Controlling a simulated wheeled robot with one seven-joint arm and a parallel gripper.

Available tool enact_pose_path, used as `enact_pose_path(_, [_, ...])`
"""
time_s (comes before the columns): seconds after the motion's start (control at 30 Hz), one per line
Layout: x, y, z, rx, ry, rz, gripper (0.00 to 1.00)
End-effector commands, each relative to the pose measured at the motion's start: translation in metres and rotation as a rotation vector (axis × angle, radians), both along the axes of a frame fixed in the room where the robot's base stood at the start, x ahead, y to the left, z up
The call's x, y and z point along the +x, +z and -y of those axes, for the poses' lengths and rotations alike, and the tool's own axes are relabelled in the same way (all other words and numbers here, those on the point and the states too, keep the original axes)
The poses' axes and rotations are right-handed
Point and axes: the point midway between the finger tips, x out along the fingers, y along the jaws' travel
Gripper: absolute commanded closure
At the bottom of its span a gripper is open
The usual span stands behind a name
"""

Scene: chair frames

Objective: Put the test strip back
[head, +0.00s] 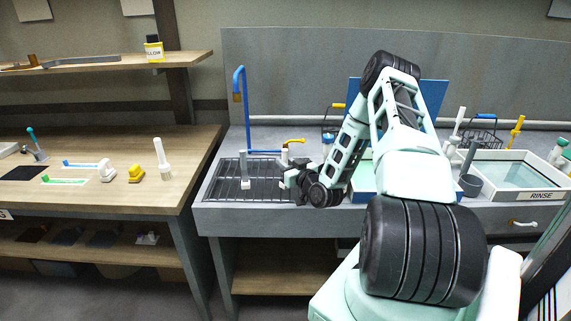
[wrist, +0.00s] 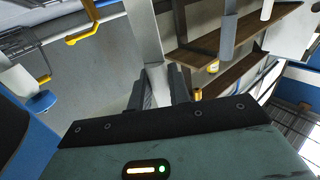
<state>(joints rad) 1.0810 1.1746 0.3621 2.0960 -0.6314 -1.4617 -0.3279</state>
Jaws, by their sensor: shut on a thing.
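My gripper (head: 290,179) is low over the dark ribbed drain area (head: 225,184) on the left part of the grey sink bench. In the wrist view my gripper (wrist: 158,88) is shut on a pale, flat, long strip (wrist: 146,38), which looks like the test strip. The strip runs from between the fingers to the top edge of the picture. In the head view I cannot tell the held strip clearly from the pale things around the fingers. A yellow labelled container (head: 154,51) stands on the wooden wall shelf at upper left.
A pale upright post (head: 245,168) stands on the drain area left of my gripper. A blue pipe (head: 247,110) and a yellow tap (head: 293,141) are behind. A wire basket (head: 331,122) stands further right. The left wooden table (head: 100,200) holds brushes.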

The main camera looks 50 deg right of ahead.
Motion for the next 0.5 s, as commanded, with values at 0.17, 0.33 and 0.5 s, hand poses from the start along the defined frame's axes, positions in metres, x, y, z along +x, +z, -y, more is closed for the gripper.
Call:
enact_pose_path(0.17, [-0.0001, -0.0079, 0.0002, 0.0, -0.001, 0.001, 1.0])
enact_pose_path(0.33, [0.0, -0.0079, 0.0001, 0.0, -0.001, 0.001, 1.0])
enact_pose_path(0.5, [-0.0001, -0.0111, 0.0001, 0.0, 0.0, 0.001, 0.76])
